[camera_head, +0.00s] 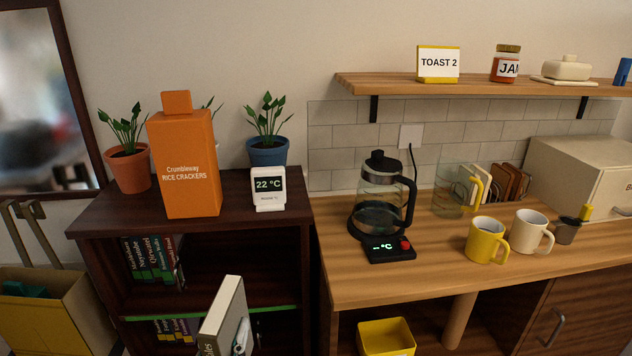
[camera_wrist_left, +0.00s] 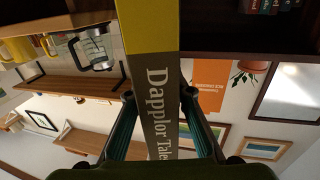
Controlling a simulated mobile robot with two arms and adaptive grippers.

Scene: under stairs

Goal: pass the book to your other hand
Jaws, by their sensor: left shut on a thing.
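The book (camera_head: 222,312) stands upright at the bottom of the head view, in front of the dark shelf, with a pale cover and a dark spine whose lettering is partly cut off. In the left wrist view the book's spine (camera_wrist_left: 153,72) runs down the middle, yellow at one end and dark with "Dapplor Tale" lettering. My left gripper (camera_wrist_left: 156,98) is shut on the book, one finger on each side of the spine. My right gripper is in neither view.
A dark bookshelf (camera_head: 90,222) with plants, an orange cracker box (camera_head: 185,165) and a thermometer (camera_head: 268,188) stands behind the book. A wooden counter (camera_head: 440,280) with a kettle (camera_head: 380,200) and mugs is to the right. A yellow bin (camera_head: 386,338) sits below it.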

